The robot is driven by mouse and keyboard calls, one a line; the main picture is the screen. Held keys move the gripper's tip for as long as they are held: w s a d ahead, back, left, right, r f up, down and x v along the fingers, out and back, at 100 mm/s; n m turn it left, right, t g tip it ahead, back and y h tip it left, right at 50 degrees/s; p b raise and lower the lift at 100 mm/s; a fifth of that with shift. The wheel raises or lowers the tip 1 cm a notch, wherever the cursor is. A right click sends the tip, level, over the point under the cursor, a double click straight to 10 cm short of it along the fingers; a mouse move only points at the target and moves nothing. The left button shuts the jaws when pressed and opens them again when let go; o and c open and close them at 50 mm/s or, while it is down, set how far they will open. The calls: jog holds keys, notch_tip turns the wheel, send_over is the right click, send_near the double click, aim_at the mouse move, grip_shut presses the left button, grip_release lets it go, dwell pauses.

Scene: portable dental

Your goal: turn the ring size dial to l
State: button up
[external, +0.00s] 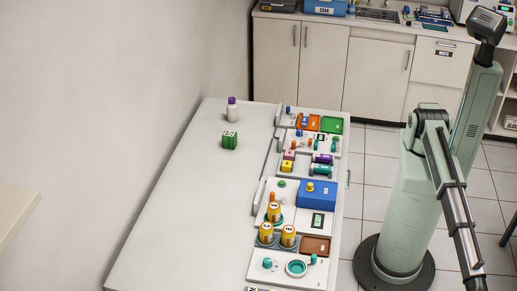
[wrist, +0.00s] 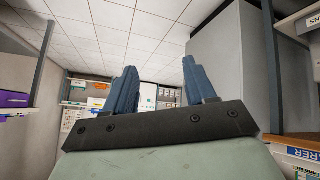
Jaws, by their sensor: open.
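My gripper (wrist: 160,66) shows in the wrist view with its two blue fingers apart and nothing between them. It points up toward the ceiling and cabinets, away from the table. In the external view I cannot make out its fingers. A round teal dial with a pale ring (external: 296,268) sits on a white panel at the near end of the table. A smaller teal knob (external: 267,262) is left of it. I cannot tell which control is the ring size dial, and no letters or setting can be read. My gripper touches none of these.
The white table (external: 180,220) is mostly bare on its left. Orange jars (external: 266,232), a blue box (external: 317,195) and a brown tray (external: 316,246) stand near the dial. Cabinets (external: 376,70) line the back.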

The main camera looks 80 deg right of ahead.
jog(key=s+a+r+g+y, duration=0.1)
jog(key=s+a+r, duration=0.1)
jog(key=s+r, duration=0.7)
jog(key=s+a+r+g+y, duration=0.1)
jog(key=s+r, duration=0.5)
jog(key=s, duration=0.6)
jog(key=w+a+r+m+t+h, duration=0.1)
jog(key=w+r+m, duration=0.15)
jog(key=w, duration=1.45)
jog(key=w+a+r+m+t+h, duration=0.2)
jog(key=w+m, duration=0.2)
jog(key=w, duration=1.2)
jog(key=w+a+r+m+t+h, duration=0.15)
jog(key=w+m, duration=0.25)
jog(key=w, duration=1.3)
jog(key=m+h, duration=0.6)
jog(key=m, duration=0.5)
send_near(267, 260)
jog(key=shift+g+y, duration=0.25)
jog(key=shift+g, duration=0.1)
jog(key=f, duration=0.9)
jog(key=shift+w+d, duration=0.2)
jog(key=shift+w, duration=0.05)
